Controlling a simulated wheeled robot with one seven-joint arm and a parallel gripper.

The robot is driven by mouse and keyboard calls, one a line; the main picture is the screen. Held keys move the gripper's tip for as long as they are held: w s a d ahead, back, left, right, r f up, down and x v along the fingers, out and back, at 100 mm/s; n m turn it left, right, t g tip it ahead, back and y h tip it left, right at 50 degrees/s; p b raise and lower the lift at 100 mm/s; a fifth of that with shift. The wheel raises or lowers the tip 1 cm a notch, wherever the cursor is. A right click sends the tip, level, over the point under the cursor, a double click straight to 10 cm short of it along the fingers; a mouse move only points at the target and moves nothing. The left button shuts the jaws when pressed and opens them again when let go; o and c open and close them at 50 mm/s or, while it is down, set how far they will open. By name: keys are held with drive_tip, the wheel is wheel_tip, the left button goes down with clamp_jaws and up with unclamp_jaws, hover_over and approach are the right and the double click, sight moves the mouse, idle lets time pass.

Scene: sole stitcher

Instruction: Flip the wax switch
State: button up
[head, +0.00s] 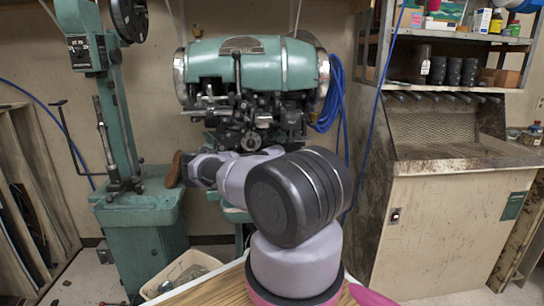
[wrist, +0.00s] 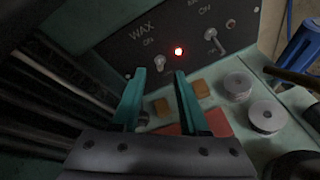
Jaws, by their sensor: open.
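The wax switch (wrist: 160,63) is a small toggle on a dark panel (wrist: 115,52) in the wrist view, under the lettering "WAX" and "ON". A red light (wrist: 179,51) glows just right of it. My gripper (wrist: 160,73) is open, with its two teal fingers apart and nothing between them. In the picture the switch shows between the two fingertips; I cannot tell whether they touch it. Whether the toggle is up or down is hard to tell. In the head view my arm reaches to the green stitching machine (head: 250,60), and my gripper is not clearly visible.
A second toggle (wrist: 214,42) with its own lettering is right of the wax switch. Two round metal knobs (wrist: 266,116) and small tan blocks (wrist: 162,107) lie below the panel. A green column machine (head: 125,120) stands left, a worn cabinet (head: 450,205) right.

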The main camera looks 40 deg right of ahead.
drive_tip(key=shift+x, duration=2.3)
drive_tip(key=shift+s, duration=0.1)
clamp_jaws()
